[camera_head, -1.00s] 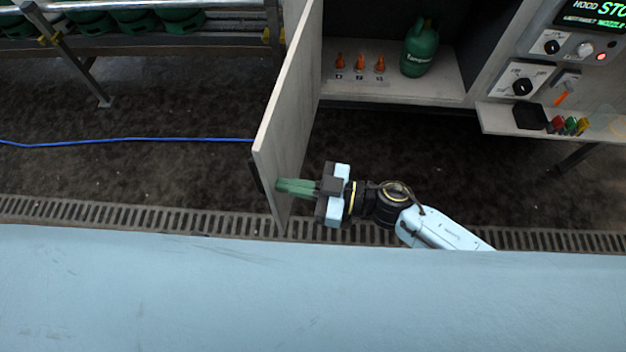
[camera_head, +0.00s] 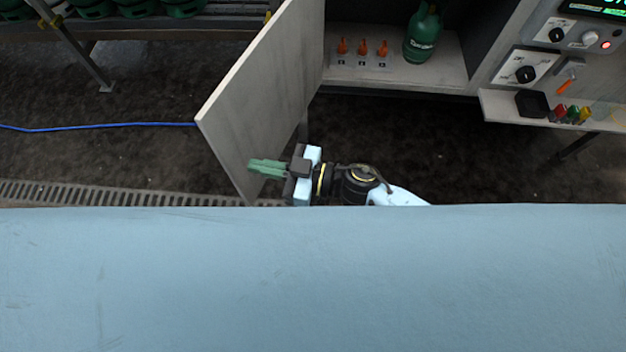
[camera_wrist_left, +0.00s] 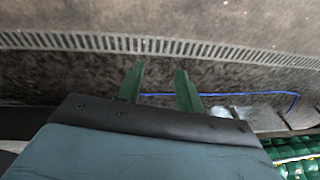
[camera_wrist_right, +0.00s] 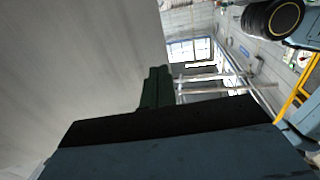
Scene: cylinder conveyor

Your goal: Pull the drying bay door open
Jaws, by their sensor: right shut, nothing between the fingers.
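The drying bay door (camera_head: 255,95) is a pale grey panel, swung well open to the left of the bay in the head view. My right gripper (camera_head: 252,167) is shut and empty, its green fingers against or just in front of the door's inner face near the lower edge; I cannot tell if they touch. In the right wrist view the door (camera_wrist_right: 75,60) fills the left side, beside the closed fingers (camera_wrist_right: 155,88). My left gripper (camera_wrist_left: 160,88) is open and empty above the floor in the left wrist view; it is out of the head view.
Inside the bay, a green gas cylinder (camera_head: 423,35) and several orange nozzles (camera_head: 362,48) stand on the shelf (camera_head: 400,75). A control panel (camera_head: 528,68) and small ledge (camera_head: 600,120) are at right. A blue hose (camera_head: 100,126) lies on the floor at left.

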